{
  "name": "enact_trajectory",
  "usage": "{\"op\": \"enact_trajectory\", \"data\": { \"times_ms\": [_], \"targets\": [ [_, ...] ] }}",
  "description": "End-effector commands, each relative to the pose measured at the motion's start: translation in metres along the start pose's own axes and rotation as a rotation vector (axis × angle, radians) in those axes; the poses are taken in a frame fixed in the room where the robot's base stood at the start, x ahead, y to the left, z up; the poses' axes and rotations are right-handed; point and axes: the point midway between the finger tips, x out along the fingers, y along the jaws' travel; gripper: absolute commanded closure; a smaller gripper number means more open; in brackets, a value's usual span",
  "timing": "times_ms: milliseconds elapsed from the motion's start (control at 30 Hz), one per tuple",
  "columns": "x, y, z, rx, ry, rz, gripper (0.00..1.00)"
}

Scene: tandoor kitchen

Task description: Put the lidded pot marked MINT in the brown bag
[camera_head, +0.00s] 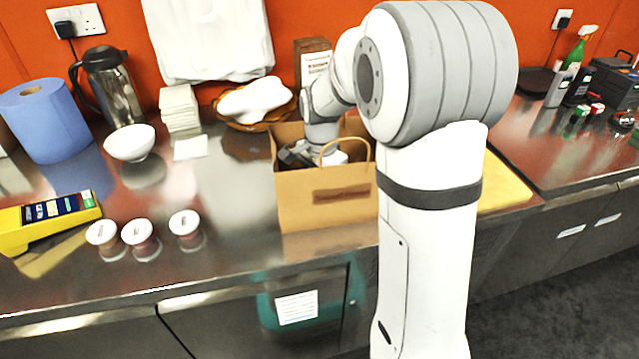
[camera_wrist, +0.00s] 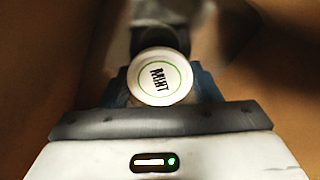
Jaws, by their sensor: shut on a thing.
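The lidded pot marked MINT (camera_wrist: 160,77) shows in the wrist view, with a white lid and a green ring around the word. My gripper (camera_wrist: 163,88) is shut on it. In the head view my gripper (camera_head: 312,153) reaches down into the open top of the brown bag (camera_head: 325,203), and the pot is hidden there behind the bag's front. Brown walls fill both sides of the wrist view. I cannot tell whether the pot touches the bag's bottom.
Several similar lidded pots (camera_head: 140,238) stand left of the bag. A bread basket (camera_head: 256,103) and a box (camera_head: 312,62) are behind the bag.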

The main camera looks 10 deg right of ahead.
Motion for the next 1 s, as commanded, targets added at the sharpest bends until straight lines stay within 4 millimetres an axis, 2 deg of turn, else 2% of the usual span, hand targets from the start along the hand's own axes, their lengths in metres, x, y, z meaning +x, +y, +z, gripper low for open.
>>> {"op": "enact_trajectory", "data": {
  "times_ms": [167,200,500,767,1000],
  "targets": [
    [0.000,0.000,0.000,0.000,0.000,0.000,0.66],
    [0.000,0.000,0.000,0.000,0.000,0.000,0.43],
    [0.000,0.000,0.000,-0.001,0.000,0.000,0.18],
    [-0.003,0.000,0.000,-0.001,0.000,0.000,0.18],
    [-0.028,0.000,0.000,-0.001,0.001,-0.001,0.18]
  ]
}}
